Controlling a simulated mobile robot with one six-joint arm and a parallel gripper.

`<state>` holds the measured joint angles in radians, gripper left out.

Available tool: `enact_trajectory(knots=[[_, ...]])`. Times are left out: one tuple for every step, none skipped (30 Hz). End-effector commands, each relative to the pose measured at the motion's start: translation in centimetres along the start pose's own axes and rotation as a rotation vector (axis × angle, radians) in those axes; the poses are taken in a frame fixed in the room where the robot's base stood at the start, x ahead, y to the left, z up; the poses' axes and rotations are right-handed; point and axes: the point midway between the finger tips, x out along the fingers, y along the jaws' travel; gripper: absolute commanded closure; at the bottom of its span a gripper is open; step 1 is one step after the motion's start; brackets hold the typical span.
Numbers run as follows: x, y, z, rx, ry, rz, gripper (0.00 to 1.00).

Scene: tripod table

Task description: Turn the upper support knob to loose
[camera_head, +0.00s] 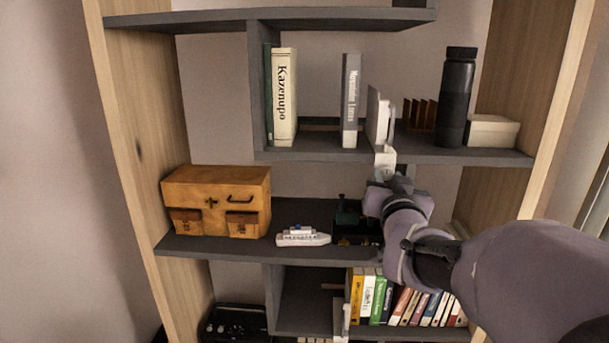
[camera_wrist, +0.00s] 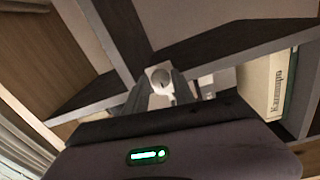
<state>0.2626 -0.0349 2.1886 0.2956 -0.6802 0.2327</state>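The upper support knob (camera_wrist: 161,77) is a small, pale, round knob in the middle of the wrist view. It belongs to a white support (camera_head: 384,157) at the front edge of the upper middle shelf. My gripper (camera_wrist: 161,84) is at the knob, with one grey finger on each side of it. The fingers are very near the knob; whether they touch or clamp it cannot be told. In the head view, my gripper (camera_head: 384,176) is just below the white support, and my wrist hides part of this area.
A lower white support (camera_head: 341,321) is beside a row of books (camera_head: 408,306). White bookends (camera_head: 378,117), a grey book (camera_head: 350,100) and a black bottle (camera_head: 456,98) stand above. A toy ship (camera_head: 303,237) and wooden box (camera_head: 216,201) sit left of my arm.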

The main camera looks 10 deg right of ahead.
Motion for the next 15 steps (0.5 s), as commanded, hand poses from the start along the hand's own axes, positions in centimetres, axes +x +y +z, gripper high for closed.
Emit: enact_trajectory(knots=[[-0.01,0.0,0.0,0.0,0.0,0.0,0.81],[-0.01,-0.01,-0.01,0.0,0.0,0.0,0.87],[-0.02,-0.01,-0.01,0.0,0.0,0.0,0.95],[-0.02,-0.01,-0.01,0.0,0.0,0.0,1.0],[-0.02,-0.01,-0.01,0.0,0.0,0.0,1.0],[-0.02,-0.01,-0.01,0.0,0.0,0.0,1.0],[-0.02,-0.01,-0.01,0.0,0.0,0.0,1.0],[-0.03,-0.01,-0.01,-0.001,0.0,0.0,1.0],[-0.03,-0.01,0.01,-0.002,0.0,0.0,1.0],[-0.03,-0.01,0.02,-0.005,0.0,0.0,1.0],[-0.03,0.0,0.04,-0.008,0.001,0.0,1.0],[-0.03,0.0,0.06,-0.016,0.002,0.0,1.0],[-0.03,0.01,0.08,-0.023,0.002,-0.001,1.0],[-0.03,0.01,0.1,-0.031,0.003,-0.001,1.0],[-0.03,0.02,0.12,-0.046,0.005,-0.001,1.0]])
